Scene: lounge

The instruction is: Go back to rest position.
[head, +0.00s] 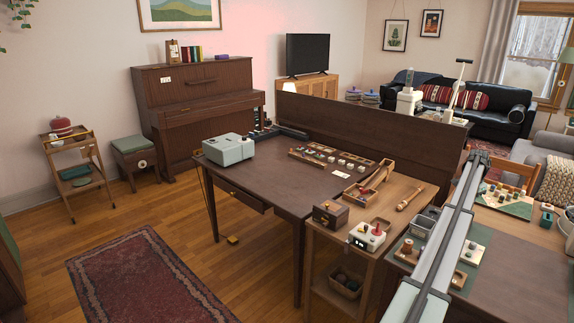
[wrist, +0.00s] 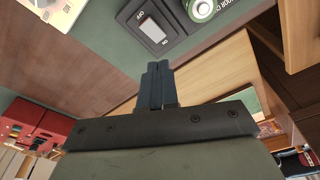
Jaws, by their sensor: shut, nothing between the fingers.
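My gripper (wrist: 155,68) shows in the wrist view with its two dark fingers together and nothing between them. The fingers point towards a dark panel with a white rocker switch (wrist: 153,31) and a green-ringed round knob (wrist: 201,9). The fingertips look apart from the panel, but the exact gap is hard to tell. In the head view my long grey arm link crosses the right side, and I cannot make out the gripper there.
A dark desk (head: 262,178) bears a pale grey-green box (head: 228,149). A lower wooden side table (head: 400,213) holds a white device with a red knob (head: 367,237). A worktable with a green mat (head: 480,240) stands at right. Wood floor (head: 190,210) is open at left, beside a red rug (head: 145,278).

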